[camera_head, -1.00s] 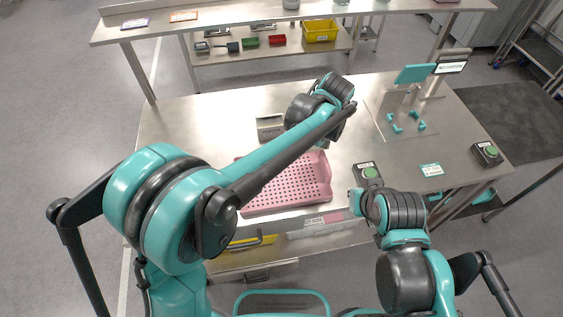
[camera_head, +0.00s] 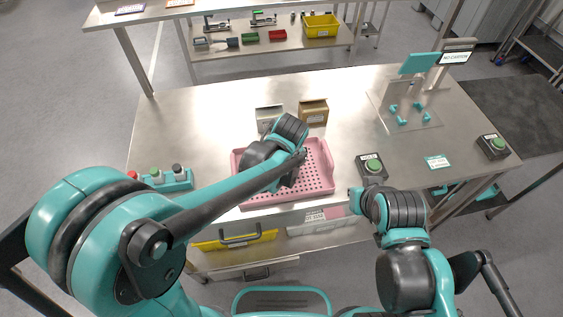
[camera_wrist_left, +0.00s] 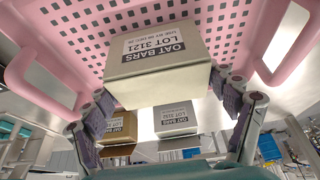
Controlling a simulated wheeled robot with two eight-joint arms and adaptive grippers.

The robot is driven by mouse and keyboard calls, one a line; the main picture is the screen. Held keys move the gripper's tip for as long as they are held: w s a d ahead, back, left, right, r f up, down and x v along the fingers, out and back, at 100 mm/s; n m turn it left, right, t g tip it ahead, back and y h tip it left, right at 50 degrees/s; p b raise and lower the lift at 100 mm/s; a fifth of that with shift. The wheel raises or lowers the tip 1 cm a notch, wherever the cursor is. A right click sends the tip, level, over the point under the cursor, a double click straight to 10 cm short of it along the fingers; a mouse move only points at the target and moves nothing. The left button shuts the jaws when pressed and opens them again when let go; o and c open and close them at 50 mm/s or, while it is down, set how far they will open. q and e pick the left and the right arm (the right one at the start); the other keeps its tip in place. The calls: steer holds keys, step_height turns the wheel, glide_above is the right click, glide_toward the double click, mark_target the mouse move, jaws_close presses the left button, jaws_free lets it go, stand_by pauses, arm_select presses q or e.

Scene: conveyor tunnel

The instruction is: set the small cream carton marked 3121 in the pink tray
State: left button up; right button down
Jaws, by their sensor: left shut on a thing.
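The cream carton marked OAT BARS LOT 3121 (camera_wrist_left: 153,62) is between the fingers of my left gripper (camera_wrist_left: 165,92), which is shut on it. In the left wrist view the carton lies against the backdrop of the pink tray's perforated floor (camera_wrist_left: 245,28); whether it touches the floor I cannot tell. In the head view my left wrist is over the pink tray (camera_head: 321,172) and hides the carton and the fingers. My right arm is folded at the lower right, and its fingers do not show.
Another cream carton (camera_head: 269,116) and a brown carton (camera_head: 313,112) stand just behind the tray. A green-button box (camera_head: 372,168) is right of the tray. A teal fixture (camera_head: 408,114) stands at the back right. A button strip (camera_head: 160,179) is at left.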

arm_select(q)
steer(key=shift+f, duration=0.4)
steer(key=shift+f, duration=0.2)
steer(key=o, duration=1.6)
steer(key=shift+c, duration=0.2)
steer(key=shift+r, duration=0.1)
